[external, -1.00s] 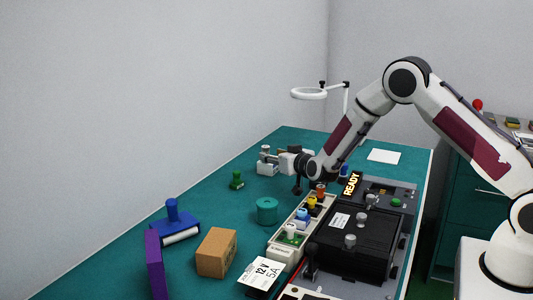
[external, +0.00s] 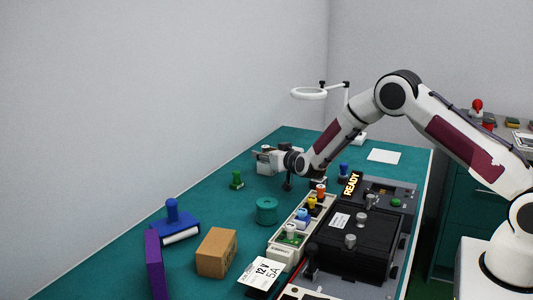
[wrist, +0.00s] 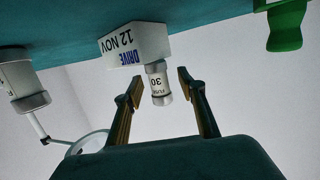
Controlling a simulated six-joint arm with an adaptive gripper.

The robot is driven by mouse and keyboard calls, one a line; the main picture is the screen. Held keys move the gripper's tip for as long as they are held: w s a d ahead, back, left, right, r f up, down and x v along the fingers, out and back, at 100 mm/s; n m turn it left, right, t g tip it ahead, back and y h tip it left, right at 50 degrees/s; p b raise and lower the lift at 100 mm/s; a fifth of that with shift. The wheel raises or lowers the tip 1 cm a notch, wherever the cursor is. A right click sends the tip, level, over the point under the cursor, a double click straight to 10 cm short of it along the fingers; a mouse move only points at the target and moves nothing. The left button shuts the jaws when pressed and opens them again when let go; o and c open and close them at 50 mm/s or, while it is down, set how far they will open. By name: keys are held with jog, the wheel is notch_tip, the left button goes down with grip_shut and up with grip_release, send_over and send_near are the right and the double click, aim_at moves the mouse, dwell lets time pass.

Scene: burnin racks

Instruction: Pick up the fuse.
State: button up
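The fuse (wrist: 158,84), a white cylinder with metal end caps and the number 30, sticks out of a white block (wrist: 136,45) marked "DRIVE 12 NOV" in the wrist view. My gripper (wrist: 160,79) is open, with one finger on each side of the fuse. Gaps show between the fuse and both fingers. In the external view my gripper (external: 268,160) is low over the far left part of the bench, at the white block, and largely hides the fuse.
Another white, metal-capped part (wrist: 22,85) is at the left in the wrist view. A green stamp-like object (external: 237,180) and a teal spool (external: 266,210) stand nearby. The black unit (external: 355,243) and coloured-plug strip (external: 303,221) are at the right.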

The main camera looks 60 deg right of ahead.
aim_at(266, 146)
dwell(0.3)
grip_shut()
jog(key=shift+r, duration=0.1)
jog(key=shift+r, duration=4.95)
